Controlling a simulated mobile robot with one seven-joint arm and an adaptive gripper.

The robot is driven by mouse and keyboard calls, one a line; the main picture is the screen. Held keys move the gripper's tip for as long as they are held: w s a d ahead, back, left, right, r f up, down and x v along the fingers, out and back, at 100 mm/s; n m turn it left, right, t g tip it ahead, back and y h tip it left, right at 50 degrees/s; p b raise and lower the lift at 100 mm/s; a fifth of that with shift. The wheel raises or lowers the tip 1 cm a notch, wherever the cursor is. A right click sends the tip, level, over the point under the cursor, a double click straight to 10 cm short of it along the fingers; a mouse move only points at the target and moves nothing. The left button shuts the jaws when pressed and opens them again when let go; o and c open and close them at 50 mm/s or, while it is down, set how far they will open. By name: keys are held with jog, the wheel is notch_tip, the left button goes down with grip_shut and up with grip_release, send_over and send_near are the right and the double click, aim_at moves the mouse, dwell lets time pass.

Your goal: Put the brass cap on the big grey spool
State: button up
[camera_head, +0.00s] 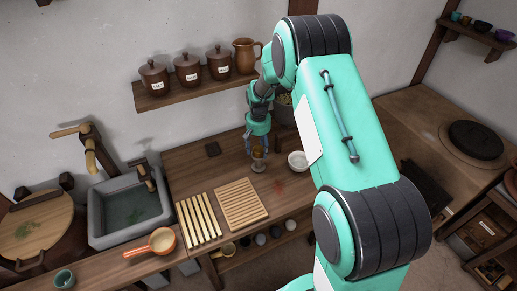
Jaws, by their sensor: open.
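My gripper (258,145) is open and points down over the wooden counter. Its fingertips are around or just above a small upright object with a brownish, brass-like top (257,153) and a paler grey lower part (258,166). These look like the brass cap and the big grey spool, but they are too small to tell for sure. I cannot tell whether the cap rests on the spool or whether the fingers touch it.
A white bowl (298,160) stands just right of the gripper. A slatted wooden board (240,203) and light wooden bars (199,221) lie in front. A dark square (212,149) lies to the left. A jar shelf (190,93) hangs behind.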

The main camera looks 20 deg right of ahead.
aim_at(258, 149)
jog(key=shift+r, duration=0.1)
notch_tip(258, 149, up, 12)
jog(key=p, duration=0.2)
dwell(0.4)
dwell(0.5)
